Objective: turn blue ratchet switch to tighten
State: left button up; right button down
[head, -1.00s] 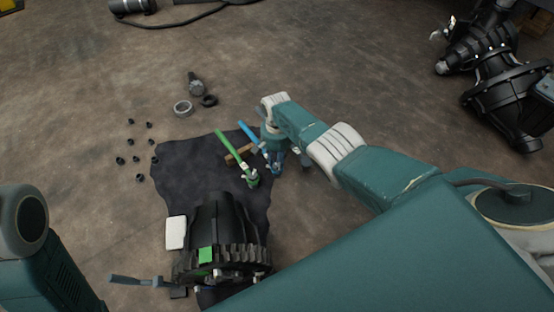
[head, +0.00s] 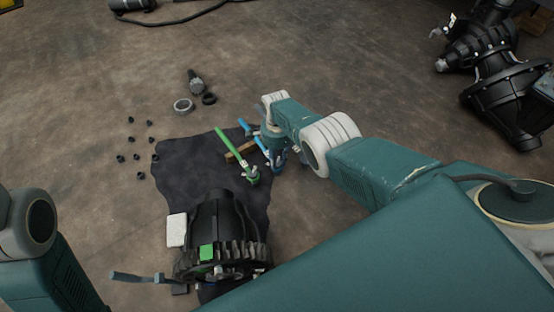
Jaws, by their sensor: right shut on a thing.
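The blue-handled ratchet (head: 261,145) lies on the dark cloth, beside a green-handled ratchet (head: 233,149). Its handle points up and left in the head view. My right gripper (head: 276,160) points down at the ratchet's lower right end and is shut on it. The gripper and wrist hide part of the ratchet, so the small switch cannot be made out. A second piece of blue (head: 244,125) shows higher up; I cannot tell whether it belongs to the same tool. Of my left arm only links show at the lower left; its gripper is out of view.
A black gear housing (head: 219,220) stands on the cloth's (head: 186,170) near end. A brown block (head: 241,152) lies by the ratchets. Rings (head: 184,106), a shaft part (head: 195,82) and several small bolts (head: 136,157) lie on the floor. A large black assembly (head: 505,85) is at right.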

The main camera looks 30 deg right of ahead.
aim_at(277, 163)
dwell(0.3)
jog(key=c, duration=1.4)
grip_release()
jog(key=shift+c, duration=0.2)
jog(key=shift+r, duration=0.1)
jog(key=shift+w+r, duration=0.1)
jog(key=shift+r, duration=0.4)
notch_tip(277, 163, up, 11)
jog(key=shift+f, duration=0.1)
